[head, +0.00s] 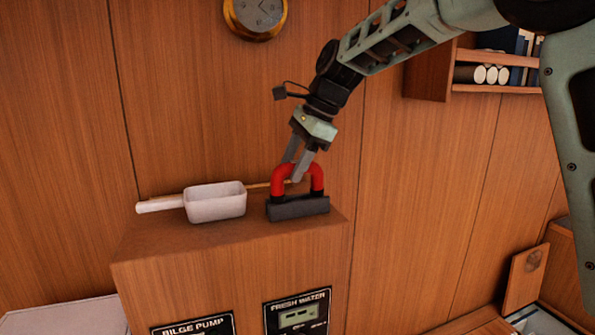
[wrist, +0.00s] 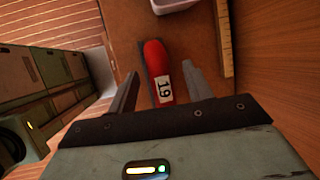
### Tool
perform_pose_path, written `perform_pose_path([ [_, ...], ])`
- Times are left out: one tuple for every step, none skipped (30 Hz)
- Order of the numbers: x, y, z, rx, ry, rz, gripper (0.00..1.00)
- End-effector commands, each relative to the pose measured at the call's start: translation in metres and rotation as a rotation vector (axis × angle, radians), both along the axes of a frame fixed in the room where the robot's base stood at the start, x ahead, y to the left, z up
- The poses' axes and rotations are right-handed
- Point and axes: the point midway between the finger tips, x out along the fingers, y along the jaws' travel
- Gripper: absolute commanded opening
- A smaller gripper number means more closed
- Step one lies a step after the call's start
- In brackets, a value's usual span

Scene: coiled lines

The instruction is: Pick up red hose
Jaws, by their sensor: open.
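The red hose (head: 316,178) is a short red arch with dark ends, upright on a dark block on the cabinet top. In the wrist view the red hose (wrist: 156,60) shows from above, with a white label reading 19. My gripper (head: 294,170) is open and points down at the top of the arch. In the wrist view my gripper (wrist: 160,70) has one finger on each side of the hose, with visible gaps. The near finger hides part of the arch in the head view.
A white scoop (head: 215,208) lies left of the hose on the cabinet top (head: 180,238). A thin wooden strip (head: 262,185) runs behind, by the wood wall. A wall clock (head: 256,14) hangs above, and a shelf (head: 480,88) with rolled items is at upper right.

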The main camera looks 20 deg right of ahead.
Motion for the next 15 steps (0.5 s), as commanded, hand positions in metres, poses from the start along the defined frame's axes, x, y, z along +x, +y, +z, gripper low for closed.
perform_pose_path([
  [0.001,0.002,-0.004,0.0,0.004,0.001,0.51],
  [0.002,0.003,-0.007,0.0,0.002,0.0,0.51],
  [0.002,0.005,-0.011,0.0,0.002,0.001,0.51],
  [0.003,0.005,-0.013,-0.001,0.002,0.001,0.51],
  [0.003,0.006,-0.015,-0.001,0.001,0.0,0.51],
  [0.003,0.006,-0.016,-0.001,0.0,0.0,0.51],
  [0.003,0.007,-0.017,-0.001,0.0,0.0,0.51],
  [0.003,0.007,-0.017,-0.001,-0.001,-0.001,0.51],
  [0.003,0.007,-0.018,-0.001,-0.001,-0.001,0.51],
  [0.003,0.007,-0.017,-0.001,-0.001,-0.001,0.51],
  [0.003,0.007,-0.017,-0.001,-0.001,-0.001,0.51],
  [0.003,0.007,-0.017,-0.001,-0.001,-0.001,0.51],
  [0.003,0.007,-0.017,-0.001,-0.001,-0.001,0.45],
  [0.003,0.007,-0.017,-0.001,-0.001,-0.001,0.37],
  [0.003,0.007,-0.017,-0.001,-0.001,-0.001,0.26],
])
